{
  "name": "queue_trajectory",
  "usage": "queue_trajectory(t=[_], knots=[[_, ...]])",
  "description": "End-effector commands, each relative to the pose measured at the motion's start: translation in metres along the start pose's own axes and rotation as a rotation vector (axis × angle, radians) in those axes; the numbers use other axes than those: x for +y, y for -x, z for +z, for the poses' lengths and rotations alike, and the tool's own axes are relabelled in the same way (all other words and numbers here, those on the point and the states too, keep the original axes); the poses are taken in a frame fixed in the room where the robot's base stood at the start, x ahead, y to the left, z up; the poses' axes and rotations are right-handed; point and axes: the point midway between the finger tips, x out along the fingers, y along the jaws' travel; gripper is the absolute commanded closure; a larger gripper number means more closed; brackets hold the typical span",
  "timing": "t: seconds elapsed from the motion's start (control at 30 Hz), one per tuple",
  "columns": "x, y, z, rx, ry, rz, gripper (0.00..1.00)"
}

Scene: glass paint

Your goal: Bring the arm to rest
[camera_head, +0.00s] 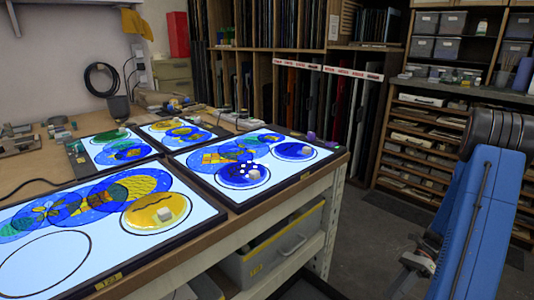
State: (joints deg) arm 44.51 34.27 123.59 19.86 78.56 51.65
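My arm (475,230), with a blue link and a dark grey joint at its top, stands at the right of the view. Part of its grey end, my gripper (415,264), shows low beside the blue link. It is over the floor, to the right of the workbench and apart from it. The blue link hides part of it, and its fingers are too small and dark to tell open from shut. I see nothing clearly held there.
A wooden workbench (28,172) at left bears lit panels with painted glass and small pale blocks. Shelves (415,140) stand behind my arm, with grey bins (437,47) above. The floor (365,220) between bench and arm looks clear.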

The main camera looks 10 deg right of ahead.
Motion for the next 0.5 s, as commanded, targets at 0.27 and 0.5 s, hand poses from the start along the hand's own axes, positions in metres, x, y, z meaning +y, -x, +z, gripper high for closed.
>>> queue_trajectory(t=[0.27,0.5], knots=[[0.027,0.008,0.058,0.196,0.230,-0.046,0.72],[0.054,0.007,0.102,0.359,0.434,-0.073,0.72]])
